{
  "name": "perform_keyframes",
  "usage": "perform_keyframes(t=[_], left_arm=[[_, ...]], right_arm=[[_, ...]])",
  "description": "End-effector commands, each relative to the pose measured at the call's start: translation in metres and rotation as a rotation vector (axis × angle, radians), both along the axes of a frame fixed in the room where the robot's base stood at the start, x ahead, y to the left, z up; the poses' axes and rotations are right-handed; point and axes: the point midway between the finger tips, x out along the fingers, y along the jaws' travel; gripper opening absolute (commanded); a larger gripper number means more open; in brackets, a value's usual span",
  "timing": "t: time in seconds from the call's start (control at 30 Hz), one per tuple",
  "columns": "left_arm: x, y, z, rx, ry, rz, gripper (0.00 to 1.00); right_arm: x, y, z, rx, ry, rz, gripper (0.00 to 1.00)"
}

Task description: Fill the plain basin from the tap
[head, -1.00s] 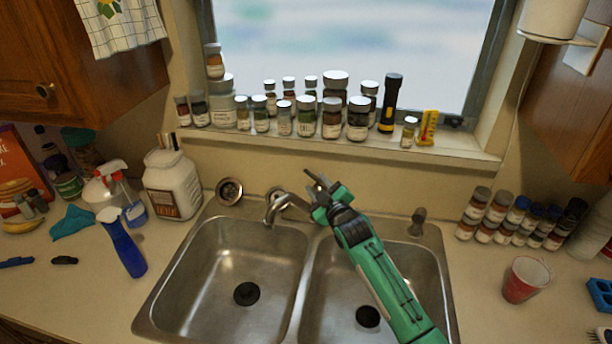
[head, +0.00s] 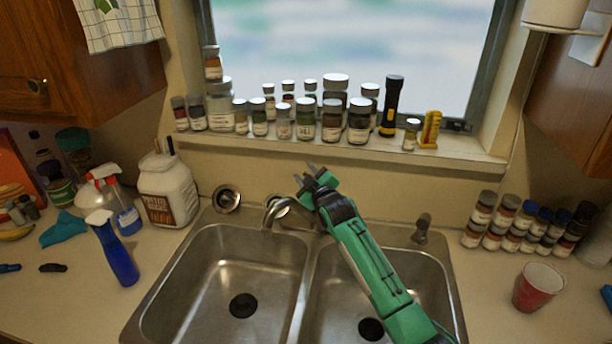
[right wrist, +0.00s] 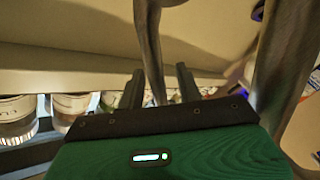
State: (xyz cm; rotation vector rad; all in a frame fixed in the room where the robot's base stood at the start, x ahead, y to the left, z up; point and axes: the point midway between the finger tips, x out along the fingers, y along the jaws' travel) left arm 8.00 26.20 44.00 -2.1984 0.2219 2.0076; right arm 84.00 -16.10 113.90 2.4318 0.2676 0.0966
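The metal tap (head: 272,211) stands behind the double sink, its spout turned over the left basin (head: 215,270). The right basin (head: 330,290) is partly covered by my green right arm. Each basin has a dark round drain; I see no water in either and no stream from the spout. I cannot tell which basin is the plain one. My right gripper (head: 305,174) is open and empty, just above and behind the tap. In the right wrist view the two fingers (right wrist: 160,90) are apart, with a metal tube (right wrist: 149,45) showing between them. My left gripper is not in view.
Several jars and a black flashlight (head: 391,106) line the window sill close behind my right gripper. A white tub (head: 168,190) and a blue spray bottle (head: 114,250) stand left of the sink. A red cup (head: 538,286) and several spice jars stand to the right.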

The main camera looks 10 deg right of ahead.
Motion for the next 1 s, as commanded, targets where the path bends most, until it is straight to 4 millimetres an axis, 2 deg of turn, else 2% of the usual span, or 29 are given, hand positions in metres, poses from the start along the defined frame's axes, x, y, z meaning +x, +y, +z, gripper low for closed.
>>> perform_keyframes(t=[0.03,0.17,0.43,0.6,0.8,1.0], left_arm=[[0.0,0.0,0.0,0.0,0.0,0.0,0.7],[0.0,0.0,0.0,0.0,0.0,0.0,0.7],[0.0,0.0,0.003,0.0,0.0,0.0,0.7],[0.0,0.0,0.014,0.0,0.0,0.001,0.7],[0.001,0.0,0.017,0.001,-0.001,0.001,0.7],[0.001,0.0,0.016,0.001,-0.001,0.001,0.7]], right_arm=[[0.0,0.0,0.0,0.0,0.0,0.0,0.26],[0.0,0.0,0.0,0.0,0.0,0.0,0.0],[0.001,-0.003,0.003,0.022,0.011,0.0,0.0],[0.007,-0.014,0.012,0.172,0.088,-0.001,0.0],[0.015,-0.028,0.013,0.353,0.183,0.0,0.0],[0.016,-0.031,0.013,0.394,0.203,0.0,0.0]])
